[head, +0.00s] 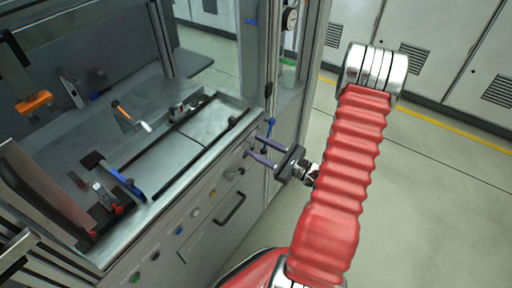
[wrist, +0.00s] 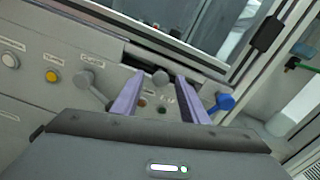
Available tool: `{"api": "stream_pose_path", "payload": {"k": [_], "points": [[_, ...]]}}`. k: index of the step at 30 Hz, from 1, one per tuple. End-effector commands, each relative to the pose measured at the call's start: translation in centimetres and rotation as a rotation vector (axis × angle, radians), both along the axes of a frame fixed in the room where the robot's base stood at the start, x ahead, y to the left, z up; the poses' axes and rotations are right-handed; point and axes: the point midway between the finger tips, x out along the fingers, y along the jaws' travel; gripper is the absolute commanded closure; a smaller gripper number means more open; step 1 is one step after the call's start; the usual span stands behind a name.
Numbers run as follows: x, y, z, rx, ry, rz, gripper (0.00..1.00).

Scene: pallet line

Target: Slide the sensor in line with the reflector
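My gripper (head: 258,147) is open, with its two purple fingers pointing at the front panel of the machine. In the wrist view the fingers (wrist: 162,80) stand apart on either side of a grey round knob (wrist: 160,77); I cannot tell whether they touch it. A small grey device (head: 178,108) sits by the dark rails on the machine's bed. Another small grey block with a red part (head: 118,209) sits at the near left of the bed. I cannot tell which thing is the sensor or the reflector.
The panel carries a yellow button (wrist: 52,76), a white button (wrist: 10,60), a grey lever (wrist: 92,95) and a blue-ended lever (wrist: 222,102). The machine's frame post (head: 304,80) rises beside my gripper. Open floor (head: 430,190) lies to the right, before grey lockers (head: 440,50).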

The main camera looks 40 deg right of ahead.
Motion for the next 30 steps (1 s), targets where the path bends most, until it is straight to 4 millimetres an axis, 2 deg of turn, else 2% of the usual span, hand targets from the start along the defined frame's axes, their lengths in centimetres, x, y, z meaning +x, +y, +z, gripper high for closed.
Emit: {"api": "stream_pose_path", "payload": {"k": [4, 13, 30], "points": [[0.65, 0.23, 0.00, 0.000, 0.000, 0.000, 0.60], [0.73, 0.24, 0.00, 0.000, 0.000, -0.001, 0.61], [0.70, 0.27, -0.01, 0.001, 0.000, 0.000, 1.00]]}}
